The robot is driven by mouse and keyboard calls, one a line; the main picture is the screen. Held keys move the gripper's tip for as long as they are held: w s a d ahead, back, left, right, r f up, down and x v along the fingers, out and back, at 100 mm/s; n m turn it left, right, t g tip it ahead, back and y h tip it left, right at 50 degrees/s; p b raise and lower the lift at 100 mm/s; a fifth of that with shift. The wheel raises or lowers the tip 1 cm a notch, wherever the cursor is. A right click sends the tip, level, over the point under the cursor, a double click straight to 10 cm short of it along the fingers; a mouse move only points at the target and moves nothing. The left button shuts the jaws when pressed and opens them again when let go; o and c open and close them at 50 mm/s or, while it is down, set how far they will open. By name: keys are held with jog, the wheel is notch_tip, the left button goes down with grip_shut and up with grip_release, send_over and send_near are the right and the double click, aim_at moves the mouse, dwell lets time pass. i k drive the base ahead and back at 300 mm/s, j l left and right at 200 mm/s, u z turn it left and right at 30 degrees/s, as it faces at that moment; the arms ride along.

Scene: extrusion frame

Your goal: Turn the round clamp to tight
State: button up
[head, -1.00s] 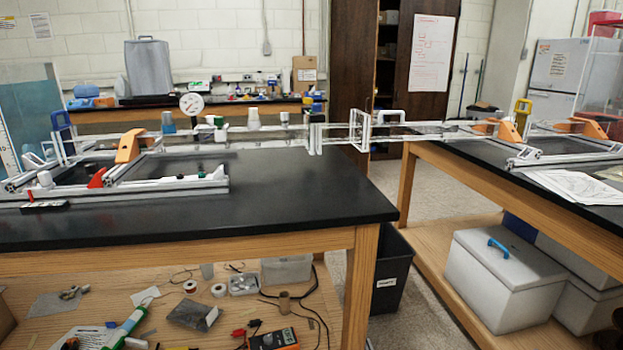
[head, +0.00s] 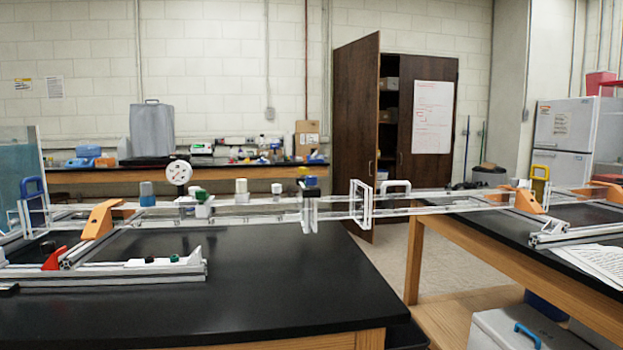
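A long clear and metal rail frame (head: 270,221) spans from the left black-topped table across the gap to the right table. A round white dial (head: 179,173) with red markings stands above the rail at the left. Several small cylindrical caps sit along the rail, among them a white one (head: 241,190) and a blue-grey one (head: 147,194). A small green knob (head: 174,259) sits on the low extrusion frame (head: 120,272) on the left table. I cannot tell which part is the round clamp, or its setting. My gripper is not in view.
The left black table (head: 250,300) has clear top in front of the rail. The right table (head: 590,265) carries papers (head: 598,262). Orange brackets (head: 100,219) and a dark cabinet (head: 357,130) also show.

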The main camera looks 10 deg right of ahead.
aim_at(310, 180)
jog(key=i+l, duration=0.6)
jog(key=i, duration=0.25)
